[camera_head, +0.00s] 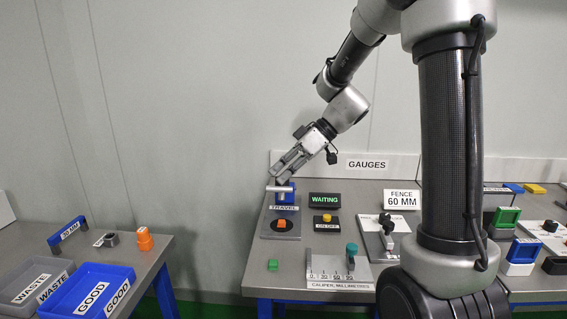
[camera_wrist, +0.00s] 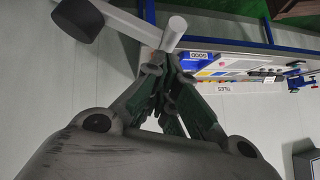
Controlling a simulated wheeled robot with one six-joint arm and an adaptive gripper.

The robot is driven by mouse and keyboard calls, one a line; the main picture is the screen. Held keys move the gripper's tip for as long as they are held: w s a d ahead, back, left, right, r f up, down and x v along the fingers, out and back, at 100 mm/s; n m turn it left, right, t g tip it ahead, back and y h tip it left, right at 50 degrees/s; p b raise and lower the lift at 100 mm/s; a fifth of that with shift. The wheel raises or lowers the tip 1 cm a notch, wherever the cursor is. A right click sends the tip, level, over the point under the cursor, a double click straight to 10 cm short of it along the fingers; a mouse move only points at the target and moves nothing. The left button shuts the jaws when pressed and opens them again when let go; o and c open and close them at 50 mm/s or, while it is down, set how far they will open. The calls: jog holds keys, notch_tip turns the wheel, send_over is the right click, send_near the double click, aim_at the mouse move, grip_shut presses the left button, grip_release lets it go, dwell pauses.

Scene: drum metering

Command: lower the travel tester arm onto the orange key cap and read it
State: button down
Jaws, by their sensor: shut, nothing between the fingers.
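The travel tester (camera_head: 287,199) is a blue post with a label reading TRAVEL, on a grey plate at the left of the gauge table. Its pale arm with a crossbar (camera_head: 279,188) is raised at the top of the post. The orange key cap (camera_head: 282,224) sits on a black disc below it. My gripper (camera_head: 279,176) is shut and empty, just above the crossbar. In the wrist view the fingertips (camera_wrist: 163,68) are close to the grey crossbar (camera_wrist: 174,34); I cannot tell whether they touch. The key cap is not clear there. The display (camera_head: 325,199) reads WAITING.
A yellow button (camera_head: 326,219) on a black ON/OFF box stands right of the tester. A caliper (camera_head: 338,268), a green cap (camera_head: 273,265) and a fence gauge (camera_head: 384,234) share the table. Left, another table holds blue GOOD (camera_head: 123,271) and grey WASTE trays.

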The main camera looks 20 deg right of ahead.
jog(key=shift+f, duration=0.15)
jog(key=shift+n+t, duration=0.3)
jog(key=shift+t, duration=0.2)
jog(key=s+f, duration=0.1)
jog(key=f, duration=0.2)
jog(key=s+a+f, duration=0.1)
jog(key=s+f, duration=0.1)
jog(key=f, duration=0.2)
jog(key=s+a+f, duration=0.1)
jog(key=f, duration=0.3)
jog(key=shift+s+f, duration=0.25)
jog(key=shift+s, duration=0.1)
jog(key=shift+h, duration=0.3)
